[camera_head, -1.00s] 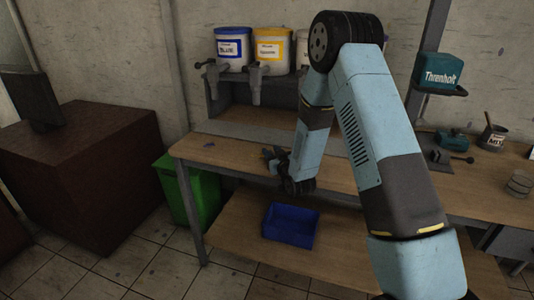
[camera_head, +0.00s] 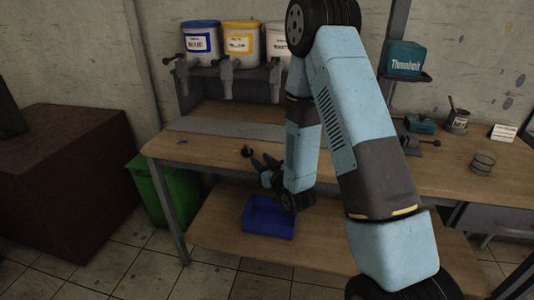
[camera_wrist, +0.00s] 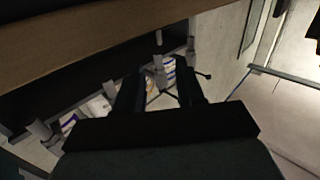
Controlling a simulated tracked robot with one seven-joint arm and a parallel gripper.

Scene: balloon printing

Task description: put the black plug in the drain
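I cannot make out a drain in either view. My gripper (camera_head: 265,163) is at the bench's front edge, just right of and below the dark thing, its fingers pointing up and left. In the wrist view my gripper (camera_wrist: 161,92) has its two fingers apart, with no held object seen between them, only taps and tanks beyond.
The wooden workbench (camera_head: 222,150) carries a grey strip and a small blue piece (camera_head: 182,142). Tanks with taps, including a blue-labelled one (camera_head: 202,42), stand above it. A blue crate (camera_head: 268,222) lies on the lower shelf. A green bin (camera_head: 150,188) stands left.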

